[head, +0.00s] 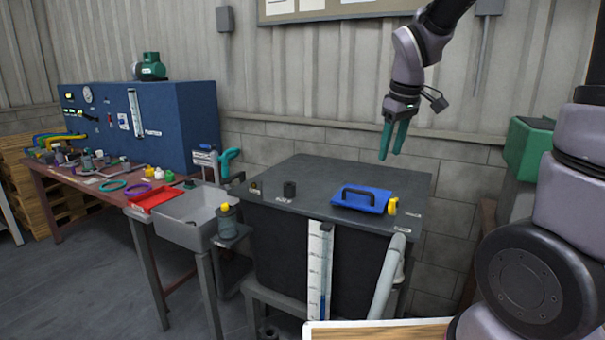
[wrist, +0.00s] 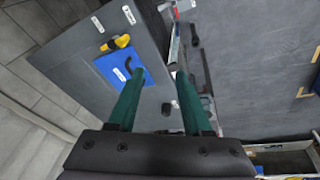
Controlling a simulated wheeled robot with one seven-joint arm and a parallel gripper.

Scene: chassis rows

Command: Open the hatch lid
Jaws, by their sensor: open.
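The hatch lid (head: 350,201) is a blue panel with a dark arched handle (head: 366,191), lying flat and closed on top of a dark grey tank (head: 310,180). A yellow fitting (head: 392,206) sits at the lid's right edge. My gripper (head: 393,150) hangs above the tank's back right, its green fingers pointing down, open and empty. In the wrist view the blue lid (wrist: 112,68) with its handle and yellow part (wrist: 115,43) lies beyond and left of the fingers (wrist: 158,82). The gripper is apart from the lid.
A grey pipe (head: 387,275) and level gauge (head: 319,270) are on the tank's front. A grey sink (head: 188,220) and cluttered workbench (head: 80,190) stand at left. The wall is close behind.

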